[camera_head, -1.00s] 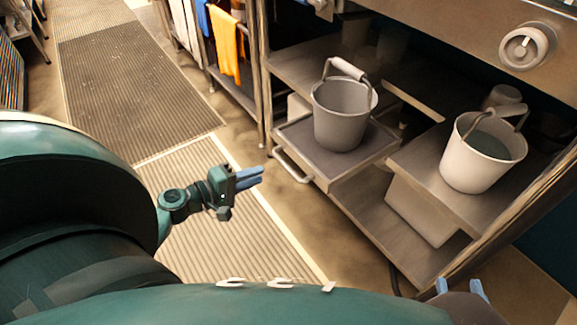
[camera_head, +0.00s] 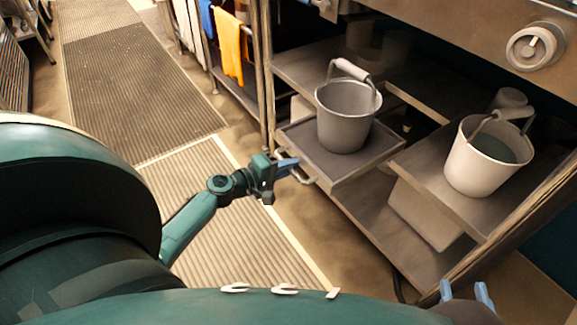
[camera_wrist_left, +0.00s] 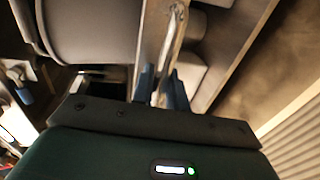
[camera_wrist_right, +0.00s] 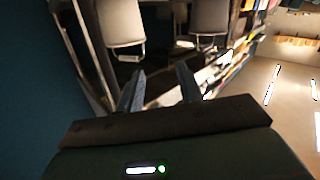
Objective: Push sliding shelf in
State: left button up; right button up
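The sliding shelf (camera_head: 347,175) is a grey tray that sticks out from the steel unit, with a grey bucket (camera_head: 342,131) upright on it. Its bar handle (camera_head: 306,179) is at the front edge and also shows in the left wrist view (camera_wrist_left: 171,48). My left gripper (camera_head: 288,166) is at the handle. In the left wrist view its fingers stand partly apart, with the bar seen between them; whether they touch it I cannot tell. My right gripper (camera_head: 467,291) is open and empty at the bottom right; its fingers are spread in the right wrist view (camera_wrist_right: 160,88).
A white bucket (camera_head: 484,163) stands on the shelf at right, above a pale box (camera_head: 425,214). A knob (camera_head: 535,46) is on the panel above. Towels (camera_head: 229,47) hang on a rack at back. Ribbed floor mats (camera_head: 140,80) lie left, with clear floor before the unit.

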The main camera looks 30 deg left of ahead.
pick_arm(q)
grip_shut()
